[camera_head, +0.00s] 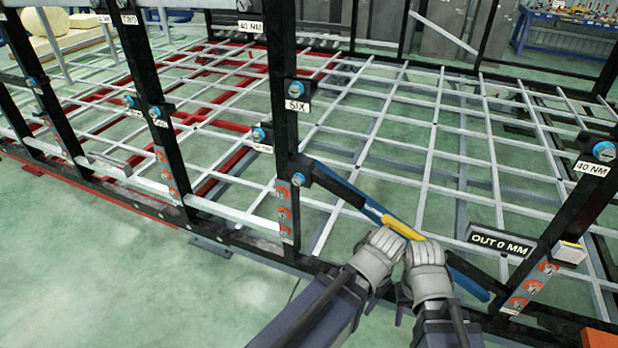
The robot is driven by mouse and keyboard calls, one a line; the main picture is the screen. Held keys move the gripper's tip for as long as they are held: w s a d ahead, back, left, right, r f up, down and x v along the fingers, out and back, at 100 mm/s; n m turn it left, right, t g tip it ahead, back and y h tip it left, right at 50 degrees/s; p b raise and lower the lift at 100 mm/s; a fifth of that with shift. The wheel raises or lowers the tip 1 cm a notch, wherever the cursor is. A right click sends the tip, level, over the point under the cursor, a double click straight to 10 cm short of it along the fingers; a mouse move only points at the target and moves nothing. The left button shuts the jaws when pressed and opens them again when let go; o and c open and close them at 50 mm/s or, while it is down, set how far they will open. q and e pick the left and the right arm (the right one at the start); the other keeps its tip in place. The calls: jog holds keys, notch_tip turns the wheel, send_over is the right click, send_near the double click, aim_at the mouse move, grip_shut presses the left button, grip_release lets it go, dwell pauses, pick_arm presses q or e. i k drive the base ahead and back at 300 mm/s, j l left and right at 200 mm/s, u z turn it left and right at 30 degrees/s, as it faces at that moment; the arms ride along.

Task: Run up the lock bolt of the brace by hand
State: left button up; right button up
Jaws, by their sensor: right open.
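The brace (345,188) is a blue and dark bar. It slopes from a black post down to the right, with a yellow piece (403,227) along its middle. A bolt head (298,179) sits at its upper end; I cannot tell whether this is the lock bolt. My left gripper (382,243) is a grey glove-like hand at the brace, just below the yellow piece. My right gripper (427,254) is beside it, open, at the lower end of the yellow piece. The hands hide part of the brace, and I cannot tell whether they touch it.
Black posts (283,100) carry blue bolts and labels, including "SIX" and "40 NM". An "OUT 0 MM" display (499,242) stands right of the hands. A right post (570,215) has orange-ringed bolts. A pale grid (440,130) lies behind. Green floor (150,275) is open at left.

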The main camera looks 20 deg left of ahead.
aim_at(299, 179)
jog(key=i+l+u, duration=0.1)
jog(key=u, duration=0.3)
jog(key=i+l+u, duration=0.15)
jog(key=u, duration=0.25)
jog(key=i+l+u, duration=0.15)
jog(key=u, duration=0.25)
